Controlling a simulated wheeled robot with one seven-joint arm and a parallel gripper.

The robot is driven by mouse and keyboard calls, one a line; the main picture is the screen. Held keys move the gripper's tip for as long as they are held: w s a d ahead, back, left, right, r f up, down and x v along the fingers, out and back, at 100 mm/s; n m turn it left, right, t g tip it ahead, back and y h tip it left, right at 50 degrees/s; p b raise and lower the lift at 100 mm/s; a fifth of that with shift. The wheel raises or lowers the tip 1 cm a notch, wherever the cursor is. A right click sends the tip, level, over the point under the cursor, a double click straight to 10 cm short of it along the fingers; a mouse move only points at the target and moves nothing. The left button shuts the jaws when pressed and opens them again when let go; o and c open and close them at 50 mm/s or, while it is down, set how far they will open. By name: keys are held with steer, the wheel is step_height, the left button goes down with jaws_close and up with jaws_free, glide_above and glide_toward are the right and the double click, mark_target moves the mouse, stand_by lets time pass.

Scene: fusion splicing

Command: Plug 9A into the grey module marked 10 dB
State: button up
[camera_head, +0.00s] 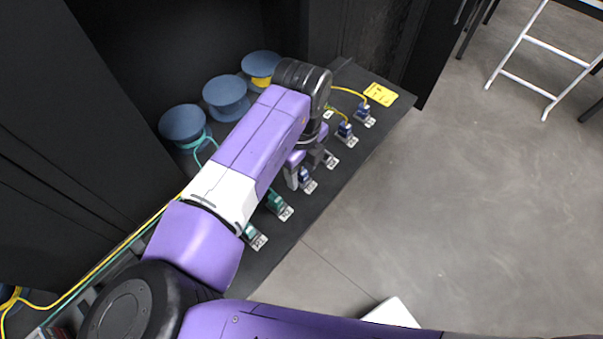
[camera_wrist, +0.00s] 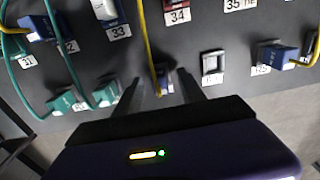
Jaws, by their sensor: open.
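My gripper (camera_wrist: 160,88) is open in the wrist view, its two fingers on either side of a small blue plug (camera_wrist: 164,76) with a yellow cable. The plug stands at the panel between the fingers; I cannot tell whether they touch it. In the head view my gripper (camera_head: 298,174) points down at the shelf beside a blue plug (camera_head: 305,176). No label 9A is readable on any plug. No grey module marked 10 dB can be read; a red-fronted part above label 34 (camera_wrist: 177,16) is cut off by the top edge.
A square grey socket (camera_wrist: 212,62) stands empty right of my fingers. Green plugs (camera_wrist: 107,92) with teal cables are on the left, a blue plug (camera_wrist: 284,54) on the right. Blue spools (camera_head: 183,124) line the back of the dark shelf (camera_head: 350,82). The yellow cable runs close to my fingers.

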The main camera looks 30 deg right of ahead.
mark_target(301, 170)
steer(key=shift+c, duration=0.5)
jaws_close()
stand_by(0.8)
steer(key=shift+r+p, duration=2.35)
steer(key=shift+r, duration=0.65)
